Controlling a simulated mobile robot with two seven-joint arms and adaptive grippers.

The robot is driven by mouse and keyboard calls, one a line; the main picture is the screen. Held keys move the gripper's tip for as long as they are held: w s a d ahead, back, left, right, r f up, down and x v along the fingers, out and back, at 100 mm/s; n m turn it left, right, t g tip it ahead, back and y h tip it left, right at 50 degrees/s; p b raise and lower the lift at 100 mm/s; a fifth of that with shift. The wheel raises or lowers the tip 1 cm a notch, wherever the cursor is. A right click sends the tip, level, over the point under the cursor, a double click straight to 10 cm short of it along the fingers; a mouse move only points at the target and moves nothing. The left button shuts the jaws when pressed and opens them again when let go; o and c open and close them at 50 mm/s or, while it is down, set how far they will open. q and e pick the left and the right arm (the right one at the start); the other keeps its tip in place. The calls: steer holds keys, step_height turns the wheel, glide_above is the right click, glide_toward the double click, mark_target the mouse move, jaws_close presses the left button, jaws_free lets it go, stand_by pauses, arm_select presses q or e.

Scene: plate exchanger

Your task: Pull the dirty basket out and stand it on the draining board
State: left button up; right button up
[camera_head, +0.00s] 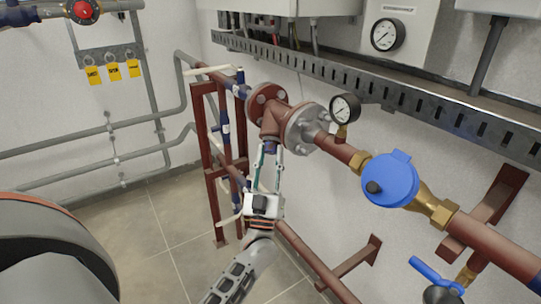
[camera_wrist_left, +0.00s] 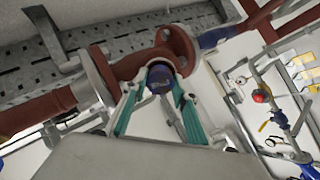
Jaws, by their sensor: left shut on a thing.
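The strainer body (camera_head: 275,119), dark red with bolted flanges, sits in the red pipe and has a short branch angled downward. It also shows in the wrist view (camera_wrist_left: 178,45), with its branch mouth facing the camera. My left gripper (camera_head: 268,148) is below this branch, its teal fingers reaching up to the mouth. In the wrist view the gripper (camera_wrist_left: 160,80) is shut on a dark blue round end in the mouth, seemingly the dirty basket (camera_wrist_left: 160,77). The rest of the basket is hidden inside the body. The draining board and my right gripper are not in view.
A pressure gauge (camera_head: 344,108) and a blue meter (camera_head: 389,180) sit on the pipe to the right. A red frame (camera_head: 213,165) with thin pipes stands close left of the gripper. A perforated cable tray (camera_head: 400,97) runs above. Bare floor (camera_head: 150,230) lies left.

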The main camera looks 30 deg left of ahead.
arm_select(q)
steer(key=shift+b+v, duration=0.45)
steer(key=shift+v, duration=1.9)
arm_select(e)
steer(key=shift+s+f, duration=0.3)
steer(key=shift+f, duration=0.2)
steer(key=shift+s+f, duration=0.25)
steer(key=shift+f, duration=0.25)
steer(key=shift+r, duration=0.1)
arm_select(q)
steer(key=shift+s+f, duration=0.15)
steer(key=shift+b+v, duration=0.35)
steer(key=shift+v, duration=0.85)
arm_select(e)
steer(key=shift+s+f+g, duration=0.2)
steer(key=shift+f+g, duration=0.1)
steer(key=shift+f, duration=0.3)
arm_select(q)
steer(key=shift+d, duration=0.1)
steer(key=b+v, duration=0.1)
steer(key=v, duration=0.4)
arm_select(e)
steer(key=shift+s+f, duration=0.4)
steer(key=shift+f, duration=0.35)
